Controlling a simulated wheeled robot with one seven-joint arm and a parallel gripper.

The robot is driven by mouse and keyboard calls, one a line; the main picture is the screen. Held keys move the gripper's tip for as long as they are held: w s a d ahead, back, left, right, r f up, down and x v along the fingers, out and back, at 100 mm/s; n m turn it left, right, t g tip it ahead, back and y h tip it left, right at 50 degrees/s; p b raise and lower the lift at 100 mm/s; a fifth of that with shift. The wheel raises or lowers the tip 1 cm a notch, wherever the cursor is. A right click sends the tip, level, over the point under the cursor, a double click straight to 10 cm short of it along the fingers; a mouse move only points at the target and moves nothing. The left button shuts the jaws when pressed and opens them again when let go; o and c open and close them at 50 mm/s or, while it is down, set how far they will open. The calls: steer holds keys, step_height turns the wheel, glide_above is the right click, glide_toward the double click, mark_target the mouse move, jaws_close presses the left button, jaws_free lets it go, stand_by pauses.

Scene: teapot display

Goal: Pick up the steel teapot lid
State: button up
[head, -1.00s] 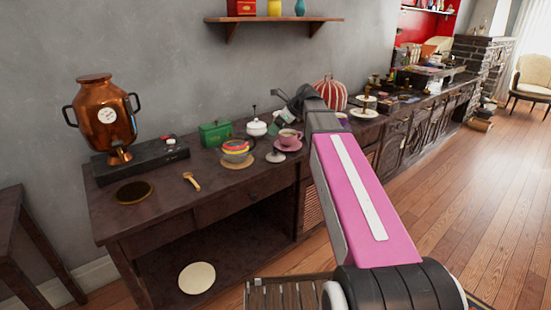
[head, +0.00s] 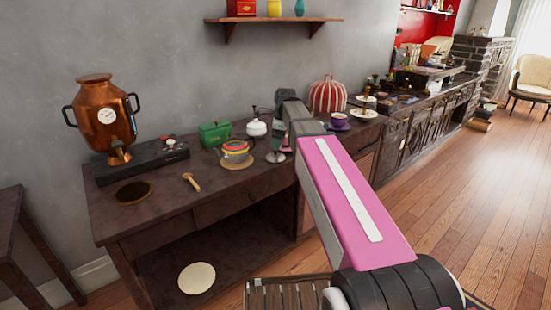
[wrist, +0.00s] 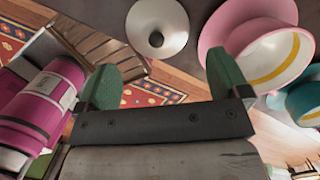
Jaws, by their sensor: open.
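The steel teapot lid (wrist: 157,28), pale and round with a dark knob, shows at the top of the wrist view, just beyond the fingertips. In the head view the lid (head: 275,157) lies on the dark wooden table (head: 215,200) near its front edge. My gripper (wrist: 163,62) is open, with its two green fingers apart and nothing between them. In the head view my gripper (head: 279,139) points down, just above and behind the lid in the picture; the arm hides part of it.
A pink cup (wrist: 270,50) on a pink saucer (wrist: 213,28) stands close right of the lid; a teal vessel (wrist: 305,100) is beyond. A striped bowl (head: 236,148), green box (head: 214,133) and white pot (head: 256,128) stand left. The table's front left is mostly clear.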

mark_target(276, 152)
steer(key=shift+a+f, duration=0.2)
steer(key=shift+f, duration=0.8)
steer(key=shift+a+f, duration=0.2)
steer(key=shift+f, duration=0.75)
steer(key=shift+a+f, duration=0.2)
steer(key=shift+f, duration=0.8)
steer(key=c, duration=1.1)
